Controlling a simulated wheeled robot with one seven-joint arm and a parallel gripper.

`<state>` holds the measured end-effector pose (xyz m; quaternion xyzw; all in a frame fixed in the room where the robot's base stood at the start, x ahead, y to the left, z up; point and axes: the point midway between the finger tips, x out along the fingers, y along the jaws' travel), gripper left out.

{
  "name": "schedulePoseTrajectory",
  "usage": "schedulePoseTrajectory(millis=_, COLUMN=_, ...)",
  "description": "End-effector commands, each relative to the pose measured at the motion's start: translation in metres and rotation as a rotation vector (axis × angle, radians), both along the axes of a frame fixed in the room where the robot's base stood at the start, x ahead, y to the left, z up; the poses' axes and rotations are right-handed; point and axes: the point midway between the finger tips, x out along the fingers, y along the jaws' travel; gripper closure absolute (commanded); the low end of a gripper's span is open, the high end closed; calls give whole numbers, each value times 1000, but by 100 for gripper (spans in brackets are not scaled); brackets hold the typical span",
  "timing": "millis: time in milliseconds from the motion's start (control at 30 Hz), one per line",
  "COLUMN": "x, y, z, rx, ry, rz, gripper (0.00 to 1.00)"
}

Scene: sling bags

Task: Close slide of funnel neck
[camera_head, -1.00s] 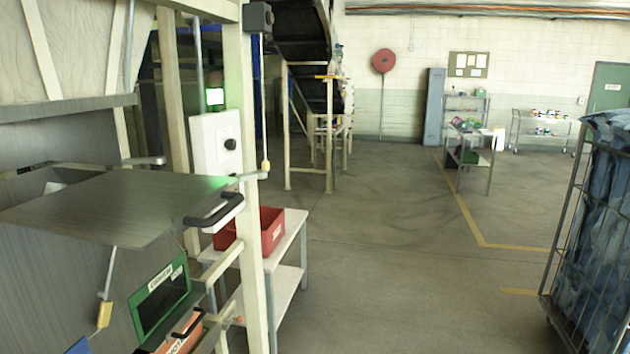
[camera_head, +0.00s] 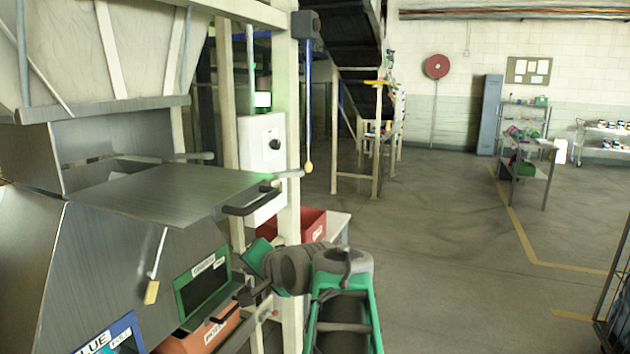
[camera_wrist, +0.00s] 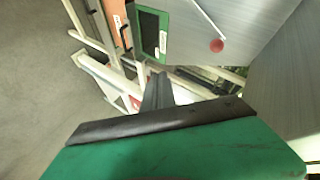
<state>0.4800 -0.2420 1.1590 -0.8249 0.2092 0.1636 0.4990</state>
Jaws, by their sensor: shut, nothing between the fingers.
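The slide of the funnel neck is a flat grey metal plate (camera_head: 165,192) with a black bar handle (camera_head: 250,200). In the head view it sticks out to the right from the neck (camera_head: 105,145) under the pale funnel (camera_head: 60,60). My gripper (camera_head: 246,295) is at lower centre, below and apart from the handle, in front of the green-framed window (camera_head: 203,285). In the wrist view my gripper's dark fingers (camera_wrist: 157,90) are together and empty. I cannot make out the slide handle in that view.
A cream post (camera_head: 288,120) and white control box (camera_head: 262,145) stand just behind the slide handle. A red bin (camera_head: 312,222) sits on a pale bench behind my arm. A wire cage edge (camera_head: 615,290) is at far right. The floor (camera_head: 450,260) between is clear.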

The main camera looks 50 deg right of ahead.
Motion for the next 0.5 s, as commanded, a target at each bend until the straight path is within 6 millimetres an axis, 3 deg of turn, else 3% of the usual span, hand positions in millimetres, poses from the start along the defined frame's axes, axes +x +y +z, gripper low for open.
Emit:
schedulePoseTrajectory(millis=33, x=-14, y=-47, z=28, rx=60, ry=-110, rz=-110, gripper=100)
schedulePoseTrajectory(millis=100, x=-38, y=-95, z=69, rx=149, ry=-274, rz=-222, gripper=100)
schedulePoseTrajectory(millis=200, x=-78, y=-142, z=116, rx=248, ry=-466, rz=-319, gripper=100)
schedulePoseTrajectory(millis=333, x=-113, y=-168, z=150, rx=319, ry=-606, rz=-368, gripper=100)
schedulePoseTrajectory(millis=500, x=-112, y=-176, z=159, rx=342, ry=-639, rz=-372, gripper=100)
